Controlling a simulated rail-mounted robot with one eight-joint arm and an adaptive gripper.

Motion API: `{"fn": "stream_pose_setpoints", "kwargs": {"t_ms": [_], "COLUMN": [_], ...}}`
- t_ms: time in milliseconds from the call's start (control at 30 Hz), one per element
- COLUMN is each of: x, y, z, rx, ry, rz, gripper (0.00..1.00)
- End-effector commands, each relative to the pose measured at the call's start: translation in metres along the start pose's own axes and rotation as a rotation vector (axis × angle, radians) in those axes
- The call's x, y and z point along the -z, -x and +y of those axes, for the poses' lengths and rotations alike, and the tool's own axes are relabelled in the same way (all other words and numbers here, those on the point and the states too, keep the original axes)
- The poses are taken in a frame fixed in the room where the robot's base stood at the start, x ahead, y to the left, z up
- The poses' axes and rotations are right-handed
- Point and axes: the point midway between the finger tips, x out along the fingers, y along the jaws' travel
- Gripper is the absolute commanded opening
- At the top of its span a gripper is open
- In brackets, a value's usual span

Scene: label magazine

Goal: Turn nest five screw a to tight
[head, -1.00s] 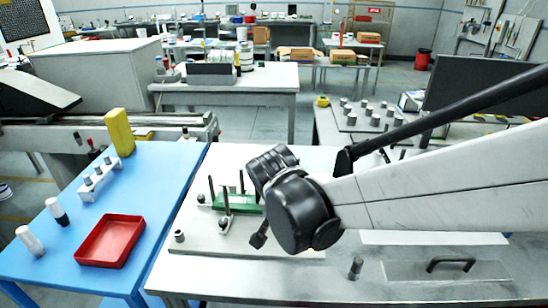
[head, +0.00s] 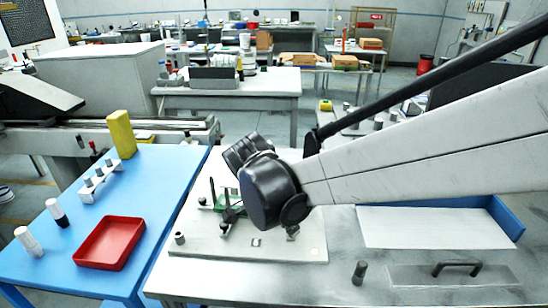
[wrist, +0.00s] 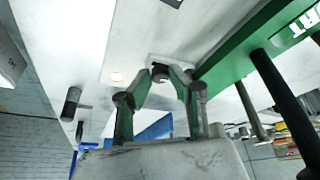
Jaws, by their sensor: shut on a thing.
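In the wrist view my gripper (wrist: 161,76) has its two fingers drawn in on a small dark screw head (wrist: 160,71), which stands by a pale pad close to the edge of a green block. Which screw of which nest this is cannot be read. In the head view the green part (head: 236,201) sits on the light fixture plate (head: 200,248), partly hidden by my dark wrist. The gripped screw and my fingertips cannot be made out clearly there.
Black rods (wrist: 285,100) stand beside the green block (wrist: 240,48) in the wrist view. A dark cylinder (head: 359,272) and a plate with a black handle (head: 457,268) lie at the front right. A red tray (head: 108,243) rests on the blue table (head: 165,185) at left.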

Motion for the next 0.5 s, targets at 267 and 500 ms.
{"fn": "stream_pose_setpoints", "kwargs": {"t_ms": [267, 500], "x": [-0.0007, -0.0007], "y": [-0.0003, -0.0003], "z": [0.0001, 0.0002], "rx": [-0.005, -0.004], "ry": [-0.011, -0.01], "rz": [-0.002, -0.002], "gripper": [0.0, 0.26]}}
